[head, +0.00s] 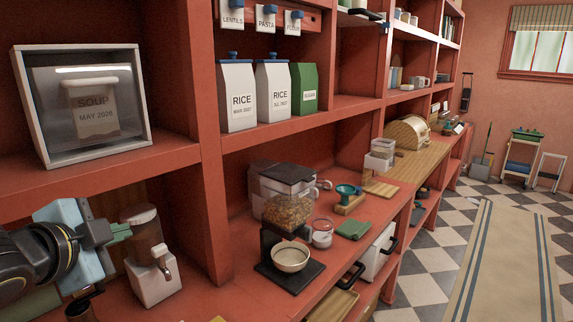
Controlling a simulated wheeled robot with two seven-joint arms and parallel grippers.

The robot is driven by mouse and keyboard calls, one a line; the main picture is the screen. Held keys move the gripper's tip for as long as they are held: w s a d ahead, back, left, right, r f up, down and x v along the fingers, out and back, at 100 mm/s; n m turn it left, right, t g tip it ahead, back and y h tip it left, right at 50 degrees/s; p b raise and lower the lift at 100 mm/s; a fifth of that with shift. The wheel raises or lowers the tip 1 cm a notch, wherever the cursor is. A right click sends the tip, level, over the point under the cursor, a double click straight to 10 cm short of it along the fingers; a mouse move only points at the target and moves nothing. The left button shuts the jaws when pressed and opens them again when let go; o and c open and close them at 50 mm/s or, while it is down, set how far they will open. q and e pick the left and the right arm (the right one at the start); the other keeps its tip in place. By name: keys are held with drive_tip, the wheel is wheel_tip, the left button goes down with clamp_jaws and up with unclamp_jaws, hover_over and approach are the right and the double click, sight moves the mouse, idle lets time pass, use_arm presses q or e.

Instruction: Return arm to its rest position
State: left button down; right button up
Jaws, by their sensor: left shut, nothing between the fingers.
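My left gripper (121,232) reaches in from the left, low in the head view, with its pale blue body and green fingers. The fingers are shut and hold nothing. They are in front of the lower shelf space, beside a white dispenser (153,279) with a clear upper part; I cannot tell whether they touch it. My right gripper is not in view.
A grain dispenser (288,210) and bowl (290,257) crowd the counter. The right floor has open room.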

use_arm(q)
drive_tip(key=s+d+f+n+g, duration=0.2)
drive_tip(key=s+f+n, duration=0.15)
drive_tip(key=f, duration=0.65)
drive_tip(key=s+d+f+n+g, duration=0.2)
drive_tip(key=s+f, duration=0.2)
drive_tip(key=f, duration=0.5)
drive_tip(key=s+d+f+n+g, duration=0.2)
drive_tip(key=s+f+n+g, duration=0.4)
drive_tip(key=s+f, duration=0.95)
wheel_tip(320, 180, down, 29)
drive_tip(key=s+b, duration=0.2)
drive_tip(key=b, duration=0.5)
drive_tip(key=s+a+f+g+b, duration=0.1)
drive_tip(key=s+f+b, duration=0.1)
drive_tip(key=s+f, duration=0.6)
drive_tip(key=s+a+f+m+g+b, duration=0.1)
drive_tip(key=s+f+b, duration=0.2)
drive_tip(key=s+f, duration=0.5)
wheel_tip(320, 180, down, 6)
drive_tip(key=shift+s+a+r+y, duration=0.2)
drive_tip(key=shift+a+y, duration=0.1)
drive_tip(key=shift+a, duration=0.1)
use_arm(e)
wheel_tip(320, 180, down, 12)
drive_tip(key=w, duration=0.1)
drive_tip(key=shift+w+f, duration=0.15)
